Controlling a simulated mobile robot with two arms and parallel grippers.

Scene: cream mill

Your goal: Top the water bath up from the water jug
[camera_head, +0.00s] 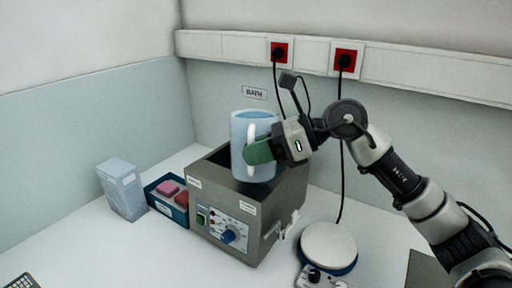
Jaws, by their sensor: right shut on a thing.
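The water jug (239,137) is a translucent light-blue vessel with a pale handle, held roughly upright over the opening of the water bath. My right gripper (258,150) comes in from the right and is shut on the jug's handle. The water bath (272,207) is a grey metal box with an open top, a front control panel and a blue knob. The water level inside the bath is hidden by the jug and the front wall. My left gripper is not in view.
A round white-topped hotplate or stirrer (328,247) stands right of the bath. A dark blue box with pink items (157,203) and a pale carton (122,189) stand to the left. Black cables hang from two red sockets (347,60) on the wall behind. The front left bench is mostly clear.

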